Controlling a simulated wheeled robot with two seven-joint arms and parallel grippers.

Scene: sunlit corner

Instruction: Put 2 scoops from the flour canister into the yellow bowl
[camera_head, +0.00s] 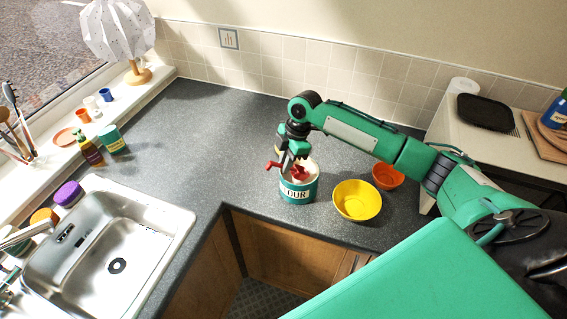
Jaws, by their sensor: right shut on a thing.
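The flour canister (299,191), green with a cream label reading "FLOUR", stands on the dark counter near its front edge. My right gripper (290,163) points down just over the canister's open mouth. It is shut on a red scoop (299,172), whose red parts show at the canister's rim and to its left. I cannot tell how deep the scoop sits, or whether it holds flour. The yellow bowl (357,201) stands just right of the canister, and its visible inside looks empty. My left gripper is not in view.
An orange bowl (388,176) stands behind and right of the yellow bowl, under my right arm. A steel sink (112,246) is at the left. Bottles and a green tin (113,140) stand by the window sill. The counter left of the canister is clear.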

